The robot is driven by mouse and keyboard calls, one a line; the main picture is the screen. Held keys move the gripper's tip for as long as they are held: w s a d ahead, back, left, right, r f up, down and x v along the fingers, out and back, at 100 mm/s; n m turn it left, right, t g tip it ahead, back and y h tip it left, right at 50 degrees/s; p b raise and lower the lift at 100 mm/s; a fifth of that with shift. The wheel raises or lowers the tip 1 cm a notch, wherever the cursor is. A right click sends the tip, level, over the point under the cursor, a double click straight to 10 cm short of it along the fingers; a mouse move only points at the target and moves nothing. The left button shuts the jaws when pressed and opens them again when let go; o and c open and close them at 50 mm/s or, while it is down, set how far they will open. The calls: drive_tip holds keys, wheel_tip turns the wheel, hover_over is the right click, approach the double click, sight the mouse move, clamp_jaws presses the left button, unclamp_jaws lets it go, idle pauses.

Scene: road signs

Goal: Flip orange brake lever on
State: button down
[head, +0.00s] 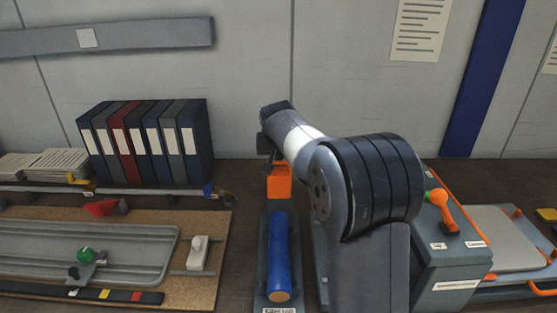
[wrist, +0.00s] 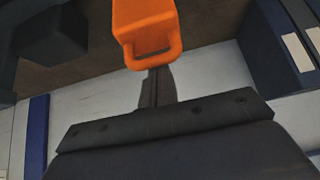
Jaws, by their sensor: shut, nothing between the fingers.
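An orange piece (head: 279,182) stands at the far end of a dark tray with a blue roll, in the middle of the head view. In the wrist view it is an orange block with a loop handle (wrist: 147,30) at the top. My gripper (head: 276,156) is just above and behind it in the head view. In the wrist view its narrow dark fingers (wrist: 156,82) are shut, with their tips close to the loop; contact cannot be told. Another orange lever (head: 441,208) is on a grey box at right. Labels are too blurred to tell which is the brake lever.
The blue roll (head: 279,250) lies in its tray nearer me. The grey box (head: 450,268) stands right of my arm. A cork board with a metal tray (head: 75,250) is at left, and binders (head: 145,140) stand against the wall. My arm hides part of the bench.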

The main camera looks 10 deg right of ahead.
drive_tip(key=shift+s+a+f+t+h+b, duration=0.2)
drive_tip(key=shift+s+f+t+b, duration=0.45)
drive_tip(key=shift+b, duration=2.1)
drive_tip(key=shift+s+a+f+t+h+b, duration=0.15)
drive_tip(key=shift+s+t+b, duration=0.8)
drive_tip(key=shift+b, duration=1.85)
drive_tip(key=shift+s+a+f+t+h+b, duration=0.15)
drive_tip(key=shift+s+f+t+b, duration=0.65)
drive_tip(key=shift+b, duration=1.95)
drive_tip(key=t+b, duration=0.4)
drive_tip(key=b, duration=1.7)
approach(278, 173)
wheel_tip(278, 173, down, 3)
drive_tip(key=s+f+b, duration=0.1)
drive_tip(key=b, duration=0.1)
drive_tip(key=s+f+b, duration=0.1)
drive_tip(key=b, duration=0.2)
drive_tip(key=shift+a+f+h+b, duration=0.3)
drive_tip(key=shift+a+f+h, duration=0.05)
drive_tip(key=shift+h, duration=0.05)
